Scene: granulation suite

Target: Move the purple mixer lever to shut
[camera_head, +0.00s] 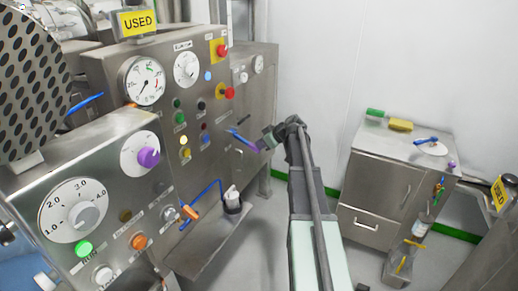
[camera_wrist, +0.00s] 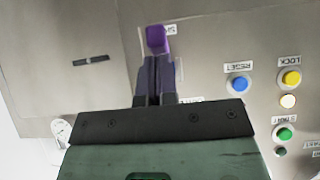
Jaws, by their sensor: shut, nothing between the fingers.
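In the wrist view the purple tip (camera_wrist: 157,40) shows just beyond my fingertips. My gripper (camera_head: 266,141) is shut and empty, close to the lever tip from the right. In the wrist view my gripper (camera_wrist: 154,62) has its dark fingers together, pointing at the purple tip. I cannot tell whether they touch it. Part of the lever is hidden behind my fingers in the wrist view.
A purple knob (camera_head: 148,157) is on the nearer front panel. Blue, yellow and green buttons (camera_wrist: 285,133) lie right of the lever in the wrist view. A blue hose (camera_head: 205,190) and black-based fitting (camera_head: 233,204) are below. A steel cabinet (camera_head: 380,190) stands right.

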